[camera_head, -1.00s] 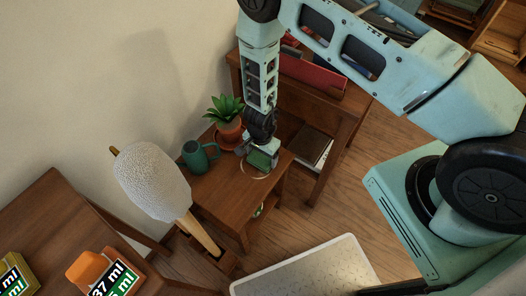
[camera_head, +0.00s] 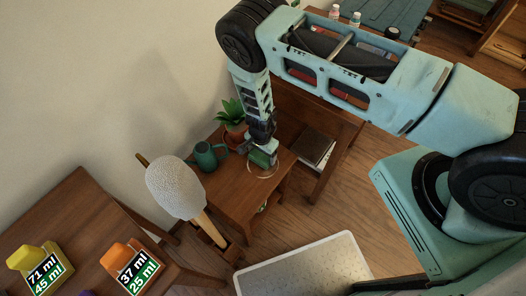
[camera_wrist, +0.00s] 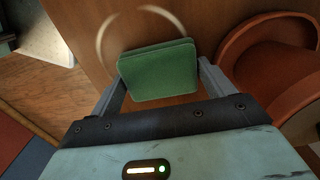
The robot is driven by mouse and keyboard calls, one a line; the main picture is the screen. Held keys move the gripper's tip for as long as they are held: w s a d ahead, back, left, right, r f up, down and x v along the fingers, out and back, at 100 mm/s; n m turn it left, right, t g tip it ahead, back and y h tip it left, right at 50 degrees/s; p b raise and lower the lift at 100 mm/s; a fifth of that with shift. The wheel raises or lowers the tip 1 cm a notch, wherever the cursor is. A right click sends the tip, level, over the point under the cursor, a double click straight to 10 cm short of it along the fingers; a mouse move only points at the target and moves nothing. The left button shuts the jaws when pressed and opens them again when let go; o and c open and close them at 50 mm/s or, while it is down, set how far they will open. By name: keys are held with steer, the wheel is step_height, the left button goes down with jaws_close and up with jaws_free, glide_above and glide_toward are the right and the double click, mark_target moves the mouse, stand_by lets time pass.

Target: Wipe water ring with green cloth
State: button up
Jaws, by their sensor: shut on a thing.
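The green cloth (camera_wrist: 160,72) is a folded square between my gripper's two fingers in the wrist view. My gripper (camera_wrist: 158,90) is shut on it, just above or on the small wooden table (camera_head: 228,190). The pale water ring (camera_wrist: 140,22) shows beyond the cloth; the cloth covers part of it in this view. In the head view, the ring (camera_head: 262,174) lies near the table's right edge, and the cloth (camera_head: 259,158) sits at its far side under my gripper (camera_head: 262,152). I cannot tell whether the cloth touches the wood.
A potted plant (camera_head: 234,118) and a green watering can (camera_head: 206,156) stand on the small table, left of my gripper. The plant's terracotta pot (camera_wrist: 265,55) is close on the right in the wrist view. A white-headed mallet-like object (camera_head: 175,188) stands in front.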

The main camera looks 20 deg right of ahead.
mark_target(254, 149)
steer(key=shift+w+a+f+b, duration=0.35)
steer(key=shift+w+b, duration=0.15)
steer(key=shift+b, duration=0.25)
steer(key=shift+w+a+r+b, duration=0.15)
steer(key=shift+w+a+b, duration=0.2)
steer(key=shift+w+b, duration=0.2)
steer(key=shift+w+a+r+b, duration=0.15)
steer(key=shift+w+a+b, duration=0.15)
steer(key=shift+w+b, duration=0.25)
steer(key=shift+s, duration=0.1)
